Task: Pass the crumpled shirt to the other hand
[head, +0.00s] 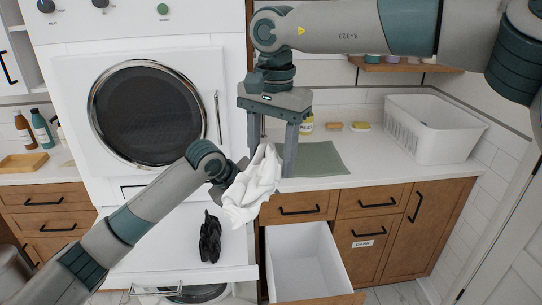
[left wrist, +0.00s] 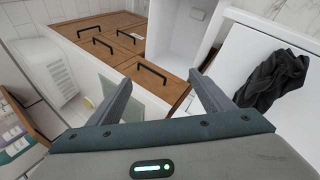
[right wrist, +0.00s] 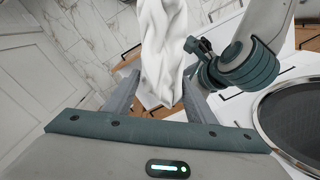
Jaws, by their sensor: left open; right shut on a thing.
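The crumpled white shirt (head: 256,190) hangs from my right gripper (head: 271,165), which is shut on its upper part. In the right wrist view the shirt (right wrist: 160,45) stands up between the two fingers of the right gripper (right wrist: 159,82). My left gripper (head: 228,182) is beside and partly behind the shirt in the head view, with its fingers mostly hidden. In the left wrist view the left gripper (left wrist: 160,82) is open, with nothing between its fingers. The shirt does not show there.
A black crumpled cloth (head: 210,238) lies on the white pull-out shelf (head: 150,245) under the dryer (head: 147,100). An open white drawer (head: 300,262) is below the counter. A white basket (head: 430,128) and a green mat (head: 318,158) are on the counter (head: 370,170).

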